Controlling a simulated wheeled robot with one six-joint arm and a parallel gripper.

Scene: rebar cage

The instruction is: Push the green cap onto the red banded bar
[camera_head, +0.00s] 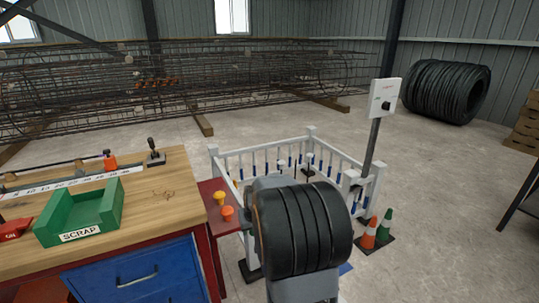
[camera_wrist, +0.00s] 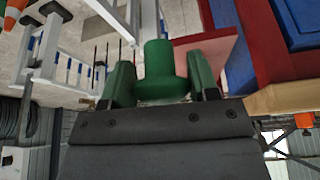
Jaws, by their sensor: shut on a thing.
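In the wrist view my gripper (camera_wrist: 160,80) is shut on the green cap (camera_wrist: 158,60), which sits between its two fingers. The cap has a rounded stem and a wider flange towards the palm. In the head view my own dark arm link hides the gripper and the cap. Several upright bars (camera_head: 282,166) stand inside a white railing, and some show blue bands. I cannot make out a red band on any bar. The cap's gap to the bars cannot be told.
The white railing (camera_head: 268,148) surrounds the bars. A red shelf (camera_head: 212,188) holds a yellow cap (camera_head: 219,196) and an orange cap (camera_head: 227,213). A wooden workbench (camera_head: 160,195) with a green scrap tray (camera_head: 72,222) stands left. Cones (camera_head: 369,234) stand right; open floor lies beyond.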

